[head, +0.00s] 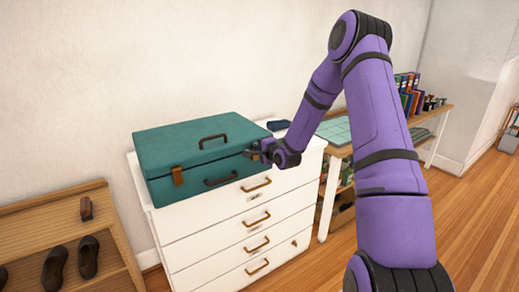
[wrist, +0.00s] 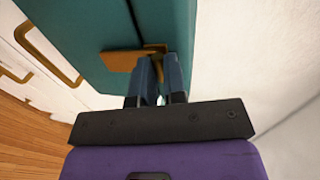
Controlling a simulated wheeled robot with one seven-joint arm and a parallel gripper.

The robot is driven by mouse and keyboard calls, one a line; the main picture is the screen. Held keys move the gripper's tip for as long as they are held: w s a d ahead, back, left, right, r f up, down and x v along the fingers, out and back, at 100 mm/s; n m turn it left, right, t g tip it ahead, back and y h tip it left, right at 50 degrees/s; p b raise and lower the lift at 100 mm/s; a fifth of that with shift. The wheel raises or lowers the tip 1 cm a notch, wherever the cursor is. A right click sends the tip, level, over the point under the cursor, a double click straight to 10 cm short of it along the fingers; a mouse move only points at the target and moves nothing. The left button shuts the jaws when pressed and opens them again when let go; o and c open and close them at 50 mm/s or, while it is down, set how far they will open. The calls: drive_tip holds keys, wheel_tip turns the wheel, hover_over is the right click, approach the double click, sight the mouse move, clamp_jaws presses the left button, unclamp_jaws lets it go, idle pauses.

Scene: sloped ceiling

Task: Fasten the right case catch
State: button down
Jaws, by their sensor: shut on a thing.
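The teal case (head: 205,150) lies flat and closed on top of the white chest of drawers. Its left catch (head: 178,176), a brown tab, hangs on the front face. The right catch (wrist: 122,60), a brown tab with a brass-coloured part, shows in the wrist view on the case's teal face. In the head view my gripper (head: 254,152) is at the right end of the case front and hides that catch. In the wrist view my gripper (wrist: 160,72) is shut on the right catch, its fingertips at the brass end. The exact contact is partly hidden by the fingers.
The white chest of drawers (head: 225,232) has brass handles, which also show in the wrist view. A dark blue item (head: 278,125) lies on its top behind my gripper. A desk (head: 435,112) with books stands right; a shoe rack (head: 70,200) stands left.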

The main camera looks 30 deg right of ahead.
drive_tip(key=c, duration=1.2)
unclamp_jaws()
drive_tip(key=shift+o, duration=0.2)
drive_tip(key=v, duration=1)
drive_tip(key=shift+s, duration=0.35)
drive_tip(key=shift+r, duration=0.15)
